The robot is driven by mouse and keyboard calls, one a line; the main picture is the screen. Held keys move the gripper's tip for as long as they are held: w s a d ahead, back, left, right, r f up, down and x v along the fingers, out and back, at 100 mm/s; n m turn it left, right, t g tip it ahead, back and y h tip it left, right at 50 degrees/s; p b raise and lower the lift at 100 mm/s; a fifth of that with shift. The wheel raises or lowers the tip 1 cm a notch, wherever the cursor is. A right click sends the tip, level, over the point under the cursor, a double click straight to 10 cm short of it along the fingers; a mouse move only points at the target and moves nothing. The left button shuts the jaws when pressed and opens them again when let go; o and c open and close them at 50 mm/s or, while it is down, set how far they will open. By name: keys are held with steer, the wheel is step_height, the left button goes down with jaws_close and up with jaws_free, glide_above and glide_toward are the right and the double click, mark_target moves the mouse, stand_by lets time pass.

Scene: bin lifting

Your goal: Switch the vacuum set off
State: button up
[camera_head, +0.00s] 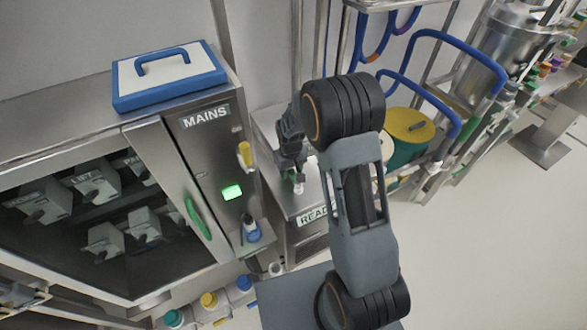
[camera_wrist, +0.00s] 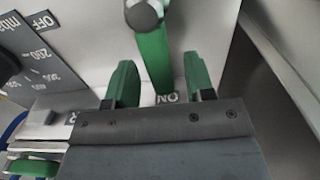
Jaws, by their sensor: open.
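In the wrist view a green lever (camera_wrist: 153,58) with a round grey pivot (camera_wrist: 144,15) stands on a pale metal face. Its free end points at an ON label (camera_wrist: 167,98); an OFF label (camera_wrist: 43,20) is at the upper left. My gripper (camera_wrist: 158,75) is open, with one green-tipped finger on each side of the lever and visible gaps between. In the head view my gripper (camera_head: 297,172) is over a steel unit (camera_head: 306,243) marked "READ…", its label partly hidden by my arm. The lever is not clear there.
A blue-and-white lidded box (camera_head: 168,80) lies on top.

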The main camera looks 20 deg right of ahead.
steer(key=shift+c, duration=0.4)
jaws_close()
steer(key=shift+d, duration=0.1)
